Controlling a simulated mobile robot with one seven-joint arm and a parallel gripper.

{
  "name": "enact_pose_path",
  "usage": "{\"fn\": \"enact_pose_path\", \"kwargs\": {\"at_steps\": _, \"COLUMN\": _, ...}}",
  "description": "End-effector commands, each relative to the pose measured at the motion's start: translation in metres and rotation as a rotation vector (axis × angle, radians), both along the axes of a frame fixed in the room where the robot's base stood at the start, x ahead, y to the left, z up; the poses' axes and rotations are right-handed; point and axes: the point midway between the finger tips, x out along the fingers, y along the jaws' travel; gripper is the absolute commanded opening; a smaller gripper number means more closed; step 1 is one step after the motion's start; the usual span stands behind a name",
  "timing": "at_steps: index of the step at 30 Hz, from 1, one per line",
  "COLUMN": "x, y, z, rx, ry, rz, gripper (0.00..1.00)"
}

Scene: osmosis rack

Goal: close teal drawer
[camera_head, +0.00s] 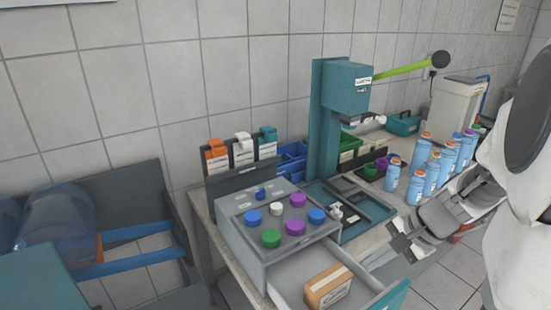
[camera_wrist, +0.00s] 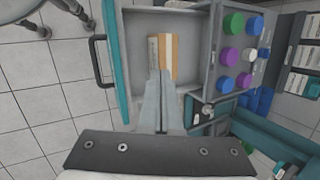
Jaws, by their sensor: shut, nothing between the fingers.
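The teal drawer stands pulled out of the grey cabinet, with its teal front (camera_head: 391,299) at the lower right edge of the head view. The wrist view shows the teal front (camera_wrist: 116,65) with a dark bar handle (camera_wrist: 98,62) on its outer side. A cardboard box (camera_head: 327,286) lies inside the open drawer; it also shows in the wrist view (camera_wrist: 173,56). My gripper (camera_head: 399,247) is shut and empty. In the wrist view its fingers (camera_wrist: 162,76) overlap the drawer's interior near the box. I cannot tell its exact height above the drawer.
The grey cabinet (camera_head: 262,250) carries several coloured caps. Several blue bottles (camera_head: 417,186) stand on the bench close to my arm. A teal press (camera_head: 326,130) with a green lever stands behind. Open tiled floor (camera_wrist: 40,130) lies outside the drawer front.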

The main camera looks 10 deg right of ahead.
Motion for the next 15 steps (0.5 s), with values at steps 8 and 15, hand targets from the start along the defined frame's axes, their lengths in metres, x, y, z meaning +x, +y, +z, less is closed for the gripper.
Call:
{"fn": "enact_pose_path", "kwargs": {"at_steps": 8, "x": -0.049, "y": -0.089, "z": -0.064, "rx": 0.348, "ry": 0.115, "rz": -0.625, "gripper": 0.0}}
{"fn": "enact_pose_path", "kwargs": {"at_steps": 15, "x": -0.104, "y": -0.142, "z": -0.111, "rx": 0.606, "ry": 0.144, "rz": -1.085, "gripper": 0.0}}
